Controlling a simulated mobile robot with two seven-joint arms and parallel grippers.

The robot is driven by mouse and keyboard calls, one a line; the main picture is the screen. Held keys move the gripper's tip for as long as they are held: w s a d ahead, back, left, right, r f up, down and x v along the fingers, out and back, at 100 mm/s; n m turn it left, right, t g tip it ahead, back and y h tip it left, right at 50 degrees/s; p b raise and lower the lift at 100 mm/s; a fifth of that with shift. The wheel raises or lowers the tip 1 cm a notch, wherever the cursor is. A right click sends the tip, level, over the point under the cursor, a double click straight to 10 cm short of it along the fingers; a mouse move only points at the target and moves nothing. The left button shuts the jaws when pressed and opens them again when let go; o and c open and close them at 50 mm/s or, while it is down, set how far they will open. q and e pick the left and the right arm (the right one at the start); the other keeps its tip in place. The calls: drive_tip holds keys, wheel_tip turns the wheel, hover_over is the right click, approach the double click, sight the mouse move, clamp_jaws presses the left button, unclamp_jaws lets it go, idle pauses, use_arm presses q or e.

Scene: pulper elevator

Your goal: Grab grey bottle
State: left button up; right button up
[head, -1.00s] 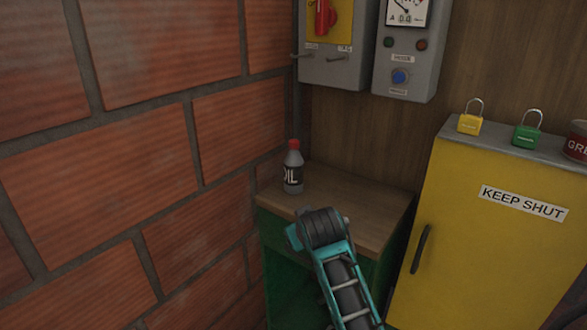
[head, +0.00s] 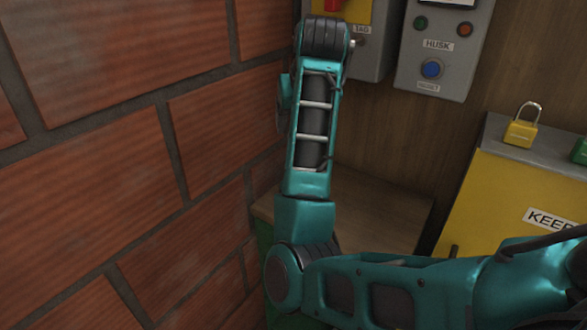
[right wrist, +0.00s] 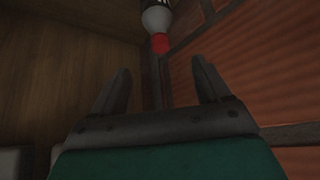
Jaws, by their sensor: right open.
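The grey bottle (right wrist: 156,18) with its red cap (right wrist: 160,43) shows at the top edge of the right wrist view, cap pointing down in the picture and its far end cut off. My right gripper (right wrist: 161,78) is open and empty, and the bottle appears beyond its fingertips, roughly in line with the gap and apart from them. In the head view my right arm hides the bottle, and the gripper itself is not visible. My left gripper is in neither view.
A brick wall (head: 120,190) stands close on the left. A wooden-topped cabinet (head: 385,210) lies behind my arm. Grey control boxes (head: 440,45) hang on the wood wall. A yellow cabinet (head: 500,185) with a yellow padlock (head: 522,128) and green padlock (head: 580,150) stands right.

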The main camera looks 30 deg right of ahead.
drive_tip(key=x, duration=1.2)
drive_tip(key=shift+s+f, duration=0.15)
drive_tip(key=shift+f, duration=0.25)
drive_tip(key=shift+a, duration=0.1)
clamp_jaws()
idle(0.4)
